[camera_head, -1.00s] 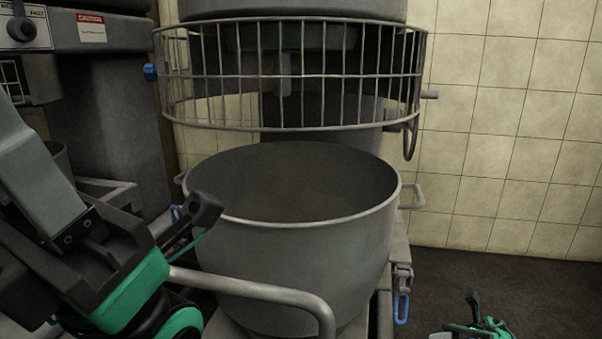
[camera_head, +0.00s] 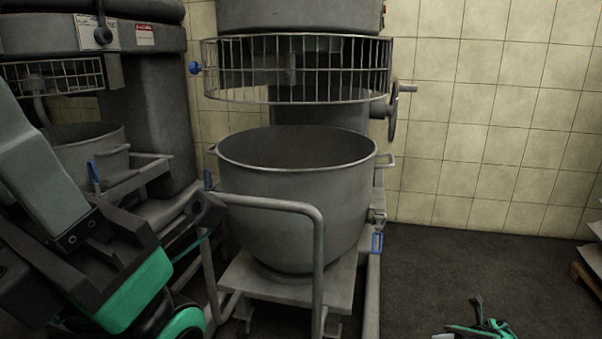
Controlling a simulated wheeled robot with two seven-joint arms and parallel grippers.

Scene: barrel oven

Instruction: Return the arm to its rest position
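My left arm comes in from the left, grey, black and green, bent in front of the mixers. The black end of my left gripper (camera_head: 203,214) shows just left of the bowl, nearer to me than the bowl. Whether its fingers are open or shut is not clear, and I see nothing held in it. A small green and black part of my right arm or gripper (camera_head: 482,324) shows at the bottom right edge. The rest of it is out of the frame, and its fingers cannot be made out.
A large grey mixing bowl (camera_head: 295,200) stands on a trolley with a tube handle (camera_head: 318,262), under a wire guard (camera_head: 297,68). A second mixer (camera_head: 150,100) stands left. Dark floor (camera_head: 440,270) is clear at right, before the tiled wall. A pallet (camera_head: 586,286) is at the right edge.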

